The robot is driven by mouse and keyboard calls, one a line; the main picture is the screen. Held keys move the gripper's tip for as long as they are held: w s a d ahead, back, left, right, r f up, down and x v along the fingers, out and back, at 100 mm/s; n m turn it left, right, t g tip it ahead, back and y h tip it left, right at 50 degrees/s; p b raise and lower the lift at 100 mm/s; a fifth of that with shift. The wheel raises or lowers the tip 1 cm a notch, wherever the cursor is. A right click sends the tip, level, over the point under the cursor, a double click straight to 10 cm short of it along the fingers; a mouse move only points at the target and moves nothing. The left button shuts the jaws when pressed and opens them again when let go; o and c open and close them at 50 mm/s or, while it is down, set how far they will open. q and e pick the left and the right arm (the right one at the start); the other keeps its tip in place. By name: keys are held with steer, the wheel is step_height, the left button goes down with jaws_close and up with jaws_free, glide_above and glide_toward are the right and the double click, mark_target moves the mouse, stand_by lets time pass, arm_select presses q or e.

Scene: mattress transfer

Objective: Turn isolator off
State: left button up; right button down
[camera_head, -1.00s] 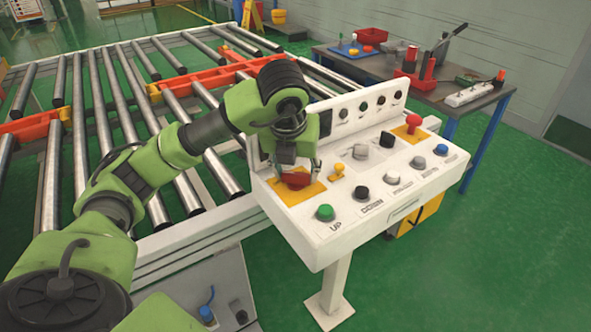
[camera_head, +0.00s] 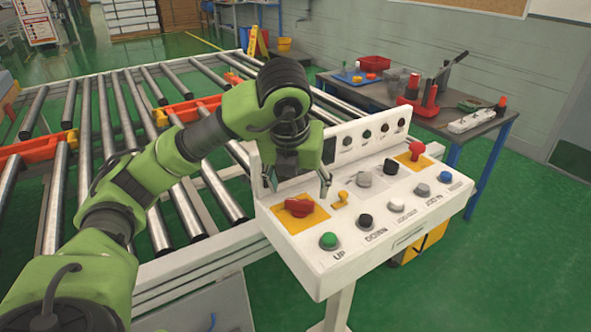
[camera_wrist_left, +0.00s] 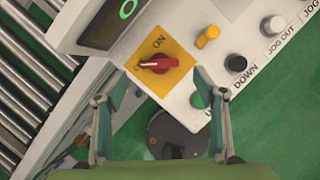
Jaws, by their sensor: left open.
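The isolator is a red rotary knob (camera_head: 298,207) on a yellow plate (camera_head: 314,216) at the left end of the white control panel (camera_head: 335,245). In the left wrist view the red knob (camera_wrist_left: 158,65) lies crosswise on the yellow plate (camera_wrist_left: 176,76), with the word ON beside it. My left gripper (camera_head: 297,184) is open and empty, just above and behind the knob in the head view. In the left wrist view its fingers (camera_wrist_left: 160,74) stand apart on either side of the plate's lower part. My right gripper is not in view.
A yellow key-like switch (camera_head: 341,199), green button (camera_head: 328,241) and black button (camera_head: 365,221) sit close to the isolator. A red mushroom button (camera_head: 416,149) is at the panel's far end. The panel's raised back (camera_head: 330,147) stands beside my gripper. A roller conveyor (camera_head: 180,209) lies left.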

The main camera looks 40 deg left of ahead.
arm_select(q)
steer(key=v, duration=0.6)
steer(key=shift+r, duration=0.25)
steer(key=shift+s, duration=0.2)
